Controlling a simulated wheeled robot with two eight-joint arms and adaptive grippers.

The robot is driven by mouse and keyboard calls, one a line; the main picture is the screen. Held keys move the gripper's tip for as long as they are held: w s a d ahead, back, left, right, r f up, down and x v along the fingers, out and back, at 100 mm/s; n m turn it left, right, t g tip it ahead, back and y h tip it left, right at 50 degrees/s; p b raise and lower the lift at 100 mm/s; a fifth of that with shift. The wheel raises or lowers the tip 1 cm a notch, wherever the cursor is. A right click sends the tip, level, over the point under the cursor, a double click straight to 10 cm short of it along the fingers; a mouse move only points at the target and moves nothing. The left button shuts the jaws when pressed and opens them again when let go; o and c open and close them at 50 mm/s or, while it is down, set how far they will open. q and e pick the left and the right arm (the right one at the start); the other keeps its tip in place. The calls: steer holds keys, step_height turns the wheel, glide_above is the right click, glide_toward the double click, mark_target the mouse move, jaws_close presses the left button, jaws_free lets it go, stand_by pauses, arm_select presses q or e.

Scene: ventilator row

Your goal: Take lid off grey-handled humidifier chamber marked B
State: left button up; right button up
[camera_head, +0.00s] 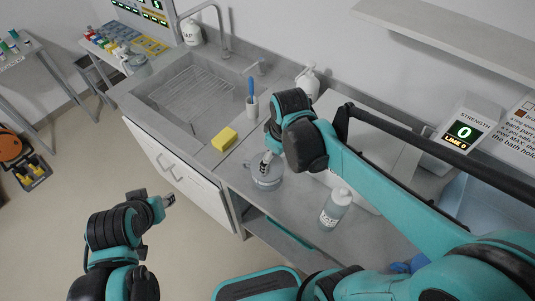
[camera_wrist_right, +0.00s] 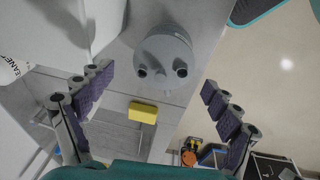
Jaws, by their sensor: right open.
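A grey, round humidifier chamber (camera_head: 266,181) stands near the front edge of the counter. Its grey lid (camera_wrist_right: 163,62) with two round ports shows in the right wrist view. I cannot make out a B mark or the handle clearly. My right gripper (camera_head: 266,160) points down just above the chamber in the head view. In the right wrist view the right gripper (camera_wrist_right: 155,92) has its fingers wide apart, with nothing between them. My left gripper (camera_head: 168,200) is over the floor at the left, away from the counter; its jaw opening is too small to judge.
A yellow sponge (camera_head: 224,139) lies by the sink (camera_head: 190,95). A labelled bottle (camera_head: 335,208) stands right of the chamber. A cup with a blue brush (camera_head: 251,105) and a pump bottle (camera_head: 307,82) stand behind. A display (camera_head: 464,132) is at the right.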

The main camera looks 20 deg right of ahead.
steer(key=w+n+p, duration=0.1)
steer(key=w+a+r+n+g+p, duration=0.1)
steer(key=w+r+n+g+p, duration=0.1)
steer(key=p, duration=0.1)
steer(key=shift+w+a+r, duration=0.15)
steer(key=shift+w+a, duration=0.05)
steer(key=shift+a, duration=0.05)
steer(key=shift+w+n, duration=0.1)
steer(key=shift+n, duration=0.2)
steer(key=f, duration=0.2)
steer(key=f+b, duration=0.1)
steer(key=f, duration=0.2)
steer(key=f+b, duration=0.1)
steer(key=f, duration=0.2)
steer(key=shift+s+a+f, duration=0.15)
steer(key=shift+s+a, duration=0.05)
steer(key=shift+a, duration=0.1)
arm_select(q)
step_height(320, 180, up, 4)
steer(key=shift+f, duration=0.1)
arm_select(e)
steer(key=shift+c, duration=0.3)
steer(key=c, duration=1)
arm_select(q)
steer(key=shift+s, duration=0.1)
arm_select(e)
steer(key=shift+s, duration=0.2)
steer(key=c, duration=0.4)
